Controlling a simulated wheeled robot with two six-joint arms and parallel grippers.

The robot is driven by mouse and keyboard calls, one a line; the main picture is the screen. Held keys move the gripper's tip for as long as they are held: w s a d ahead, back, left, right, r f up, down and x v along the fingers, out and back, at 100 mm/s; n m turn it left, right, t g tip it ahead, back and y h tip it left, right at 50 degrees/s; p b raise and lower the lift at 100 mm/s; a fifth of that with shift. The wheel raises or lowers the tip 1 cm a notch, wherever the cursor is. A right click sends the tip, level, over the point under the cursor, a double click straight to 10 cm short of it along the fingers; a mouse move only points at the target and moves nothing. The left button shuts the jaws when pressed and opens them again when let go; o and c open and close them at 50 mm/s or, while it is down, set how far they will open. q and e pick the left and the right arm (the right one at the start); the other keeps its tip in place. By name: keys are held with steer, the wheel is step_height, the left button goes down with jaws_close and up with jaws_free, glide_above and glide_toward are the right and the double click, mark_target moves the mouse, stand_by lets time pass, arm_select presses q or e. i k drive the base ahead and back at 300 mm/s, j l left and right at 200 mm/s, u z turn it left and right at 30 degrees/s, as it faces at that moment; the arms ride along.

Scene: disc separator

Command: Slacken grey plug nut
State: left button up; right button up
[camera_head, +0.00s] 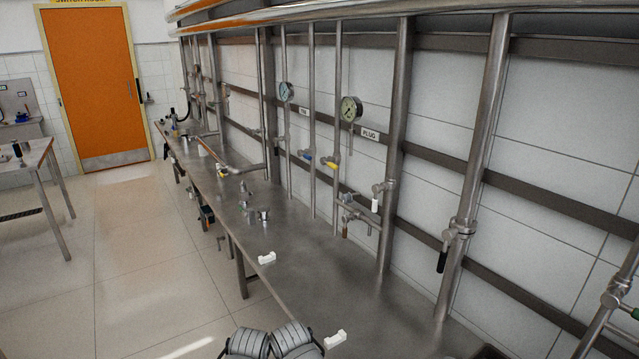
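I cannot pick out the grey plug nut for certain at this distance. A white label reading PLUG (370,134) is on the wall rail, just right of a round pressure gauge (351,109). Below it is a group of grey pipe fittings (356,212) with a white-handled valve and a brown-handled valve. Small metal fittings (264,215) stand on the steel bench (300,265). Grey ribbed parts at the bottom edge seem to be mine. I see no fingertips of either gripper.
Vertical pipes (394,150) line the wall behind the bench. Two white blocks lie near the bench's front edge, one farther off (267,258) and one nearer (335,338). The near bench top is mostly clear. Open floor (120,270) lies left, towards an orange door (95,80).

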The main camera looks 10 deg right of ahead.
mark_target(346, 198)
steer(key=i+j+u, duration=0.1)
steer(key=i, duration=0.35)
steer(key=i+j, duration=0.2)
steer(key=i, duration=0.25)
steer(key=i+j+u, duration=0.15)
steer(key=i, duration=0.25)
